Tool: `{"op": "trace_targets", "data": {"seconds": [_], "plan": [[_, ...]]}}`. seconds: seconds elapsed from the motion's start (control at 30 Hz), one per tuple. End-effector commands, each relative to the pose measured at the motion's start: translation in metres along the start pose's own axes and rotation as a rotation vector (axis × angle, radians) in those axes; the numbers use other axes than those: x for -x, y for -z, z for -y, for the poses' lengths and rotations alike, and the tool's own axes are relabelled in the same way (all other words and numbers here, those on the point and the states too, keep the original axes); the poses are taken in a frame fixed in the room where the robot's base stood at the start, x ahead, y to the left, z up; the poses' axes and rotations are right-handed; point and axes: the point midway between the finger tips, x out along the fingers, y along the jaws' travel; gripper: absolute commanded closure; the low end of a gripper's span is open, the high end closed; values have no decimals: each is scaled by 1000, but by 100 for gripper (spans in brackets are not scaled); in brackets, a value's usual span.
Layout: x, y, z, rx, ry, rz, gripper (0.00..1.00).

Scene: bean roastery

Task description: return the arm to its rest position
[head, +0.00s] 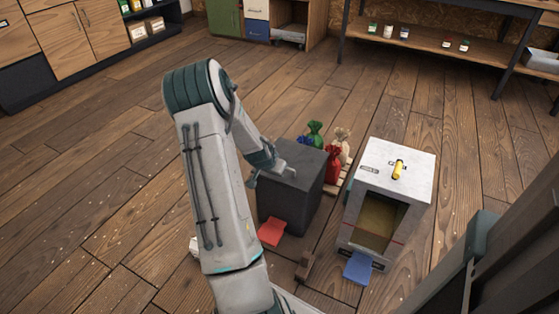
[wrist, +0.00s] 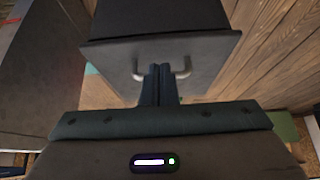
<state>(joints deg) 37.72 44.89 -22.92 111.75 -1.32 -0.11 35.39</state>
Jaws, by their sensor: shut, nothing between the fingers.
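My arm reaches forward and bends down in the head view, with my gripper (head: 288,171) near the top of a dark grey box (head: 296,207). In the wrist view my gripper (wrist: 160,72) has its two dark fingers together, with nothing between them. Behind the fingertips is a dark box face (wrist: 215,62) with a curved metal handle (wrist: 184,68). The fingers hide the middle of the handle, and I cannot tell whether they touch it.
A red pedal (head: 271,232) juts from the grey box. To its right stands a white box (head: 418,183) with a yellow handle (head: 398,169) and a blue pedal (head: 358,268). Coloured sacks (head: 333,165) stand behind. Open floor (head: 120,190) lies left of my arm.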

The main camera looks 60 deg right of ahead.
Motion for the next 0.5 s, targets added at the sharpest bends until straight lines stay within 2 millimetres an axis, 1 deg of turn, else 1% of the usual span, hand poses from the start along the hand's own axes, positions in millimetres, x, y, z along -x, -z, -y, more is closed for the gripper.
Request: {"op": "trace_targets", "data": {"seconds": [0.03, 0.1, 0.2, 0.3, 0.5], "plan": [[6, -7, 1, 2, 0, 1, 100], [8, -15, 1, 2, 1, 0, 100], [11, -23, 1, 0, 1, -2, 100], [13, -27, 1, -1, 1, -3, 100], [13, -28, 1, -1, 2, -4, 100]]}}
